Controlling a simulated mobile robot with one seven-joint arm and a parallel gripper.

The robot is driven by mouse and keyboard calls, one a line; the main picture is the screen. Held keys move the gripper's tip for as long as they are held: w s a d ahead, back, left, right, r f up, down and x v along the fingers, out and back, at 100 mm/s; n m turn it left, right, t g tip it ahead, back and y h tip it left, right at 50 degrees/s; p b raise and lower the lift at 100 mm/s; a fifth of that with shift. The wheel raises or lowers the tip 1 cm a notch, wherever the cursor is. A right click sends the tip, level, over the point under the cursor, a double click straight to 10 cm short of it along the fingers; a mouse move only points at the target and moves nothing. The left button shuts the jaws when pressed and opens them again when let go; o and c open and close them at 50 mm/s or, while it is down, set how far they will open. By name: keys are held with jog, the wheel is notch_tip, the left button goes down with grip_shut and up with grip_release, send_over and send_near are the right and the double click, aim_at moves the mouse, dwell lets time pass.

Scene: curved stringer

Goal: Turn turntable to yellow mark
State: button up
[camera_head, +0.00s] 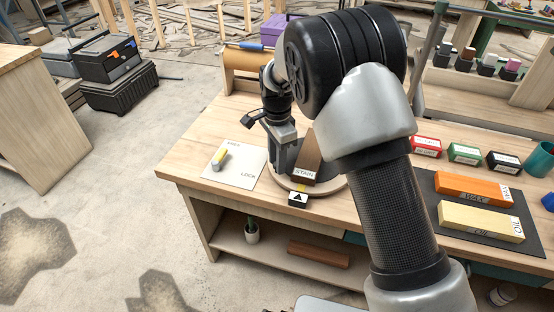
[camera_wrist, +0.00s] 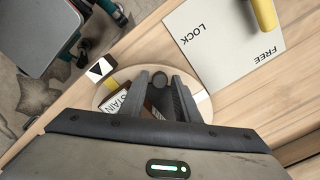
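The round wooden turntable (camera_head: 338,187) lies on the workbench, partly hidden by my arm and gripper. A brown block labelled STAIN (camera_head: 305,165) rests on it. A yellow mark (camera_head: 302,188) on its edge lies beside a black block with a white triangle (camera_head: 298,199); both also show in the wrist view, the yellow mark (camera_wrist: 112,84) and the triangle block (camera_wrist: 99,69). My gripper (camera_wrist: 159,82) points down over the turntable. Its fingers are apart, with a round grey peg (camera_wrist: 158,77) between the fingertips; contact cannot be told.
A white plate marked FREE and LOCK (camera_head: 250,160) lies left of the turntable; its yellow handle (camera_head: 220,157) angles toward FREE. To the right are small red, green and black boxes and a dark mat (camera_head: 428,187) with orange WAX and yellow OIL blocks.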

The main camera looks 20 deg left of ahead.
jog(key=shift+o, duration=0.7)
notch_tip(320, 180, up, 18)
jog(key=p, duration=0.2)
jog(key=shift+f, duration=0.25)
